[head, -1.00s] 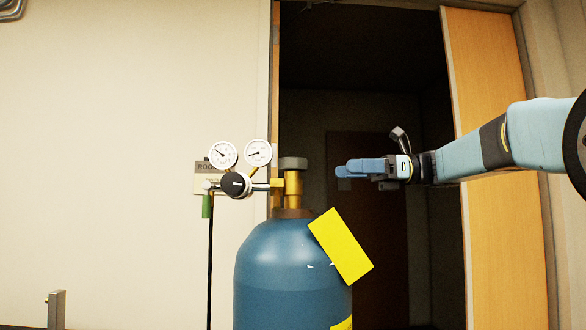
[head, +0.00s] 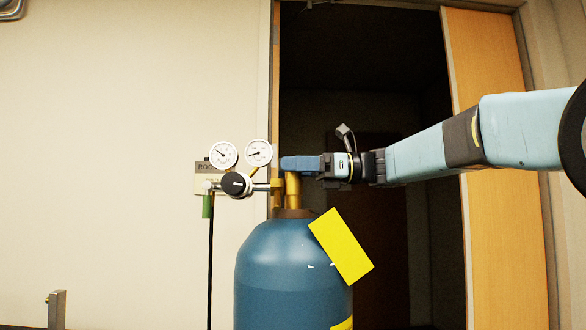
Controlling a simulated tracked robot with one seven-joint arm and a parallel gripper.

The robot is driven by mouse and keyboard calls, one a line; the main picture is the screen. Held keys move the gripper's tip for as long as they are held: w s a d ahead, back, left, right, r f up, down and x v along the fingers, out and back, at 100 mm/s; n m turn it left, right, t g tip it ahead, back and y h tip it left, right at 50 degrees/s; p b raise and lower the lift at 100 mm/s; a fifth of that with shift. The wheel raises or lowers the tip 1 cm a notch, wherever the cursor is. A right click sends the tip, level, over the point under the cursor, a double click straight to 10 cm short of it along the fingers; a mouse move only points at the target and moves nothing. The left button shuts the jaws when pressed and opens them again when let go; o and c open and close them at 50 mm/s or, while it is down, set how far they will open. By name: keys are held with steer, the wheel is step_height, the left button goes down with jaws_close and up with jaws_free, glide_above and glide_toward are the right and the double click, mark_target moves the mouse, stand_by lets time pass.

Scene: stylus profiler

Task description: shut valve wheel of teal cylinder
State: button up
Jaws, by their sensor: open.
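The teal cylinder (head: 285,262) stands upright in the lower middle of the head view. A brass valve (head: 292,192) rises from its neck. The valve wheel on top is hidden behind my gripper (head: 287,163). My gripper comes in level from the right, its blue fingers open and overlapping the wheel's place in the picture. I cannot tell whether the fingers touch the wheel or lie around it.
A regulator with a black knob (head: 236,185) and two white gauges (head: 258,152) sits left of the valve. A yellow tag (head: 341,246) hangs on the cylinder's right shoulder. A dark doorway (head: 370,80) opens behind, with a wooden door (head: 495,230) at right.

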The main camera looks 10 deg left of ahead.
steer(key=shift+s+a, duration=0.1)
steer(key=shift+a, duration=0.2)
steer(key=shift+c, duration=0.3)
steer(key=c, duration=0.9)
steer(key=shift+t, duration=0.3)
